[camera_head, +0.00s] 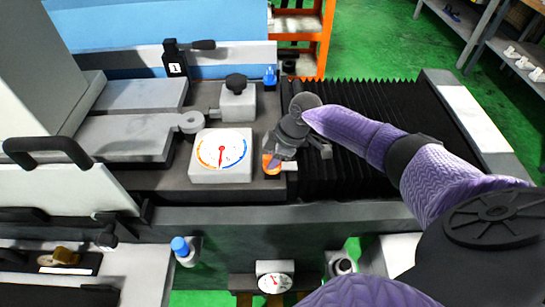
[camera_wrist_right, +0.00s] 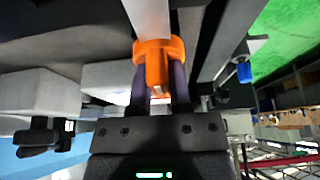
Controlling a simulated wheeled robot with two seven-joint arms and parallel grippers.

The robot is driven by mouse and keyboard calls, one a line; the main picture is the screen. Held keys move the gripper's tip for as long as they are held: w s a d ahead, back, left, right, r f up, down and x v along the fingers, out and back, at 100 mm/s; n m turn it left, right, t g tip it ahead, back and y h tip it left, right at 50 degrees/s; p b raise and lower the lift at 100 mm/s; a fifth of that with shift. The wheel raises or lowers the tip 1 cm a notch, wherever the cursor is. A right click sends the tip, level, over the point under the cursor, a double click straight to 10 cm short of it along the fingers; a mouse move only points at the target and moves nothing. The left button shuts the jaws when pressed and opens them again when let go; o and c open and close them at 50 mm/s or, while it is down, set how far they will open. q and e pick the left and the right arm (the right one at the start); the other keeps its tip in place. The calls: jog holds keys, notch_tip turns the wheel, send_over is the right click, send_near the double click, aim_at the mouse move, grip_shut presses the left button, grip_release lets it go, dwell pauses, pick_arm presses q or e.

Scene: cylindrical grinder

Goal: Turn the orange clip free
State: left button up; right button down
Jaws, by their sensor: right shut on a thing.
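The orange clip (camera_head: 271,164) sits on the machine bed just right of the white dial gauge block (camera_head: 221,155) in the head view. In the right wrist view the orange clip (camera_wrist_right: 158,58) is a ring with a tab, around or against a pale bar (camera_wrist_right: 149,18). My right gripper (camera_head: 277,158) reaches down to it in the head view. In the right wrist view, the fingers of my right gripper (camera_wrist_right: 160,88) are on both sides of the clip's tab, shut on it. My left gripper is not in either view.
A blue-topped knob (camera_head: 270,77) stands behind the clip. A grey block with a black knob (camera_head: 237,98) is behind the gauge. Black ribbed bellows (camera_head: 410,110) lie to the right, under my arm. Another blue knob (camera_head: 181,246) is at the front.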

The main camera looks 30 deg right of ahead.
jog(key=shift+r+m+p, duration=0.15)
jog(key=shift+m+p, duration=0.25)
jog(key=shift+p, duration=0.05)
jog(key=m+t+h+p, duration=0.1)
jog(key=m+p, duration=0.3)
jog(key=m+t+h+p, duration=0.1)
jog(key=m+p, duration=0.3)
jog(key=shift+r+h+p, duration=0.1)
jog(key=shift+h+p, duration=0.2)
jog(key=shift+h, duration=0.1)
jog(key=m+h+p, duration=0.1)
jog(key=m, duration=0.2)
jog(key=shift+p, duration=0.35)
jog(key=shift+m+h+p, duration=0.35)
jog(key=shift+m+h, duration=0.05)
jog(key=shift+m, duration=0.5)
jog(key=shift+f+m+h, duration=0.2)
jog(key=shift+m+h, duration=0.5)
jog(key=shift+m, duration=1.6)
jog(key=c, duration=0.6)
grip_release()
jog(key=shift+o, duration=0.2)
jog(key=shift+p, duration=0.3)
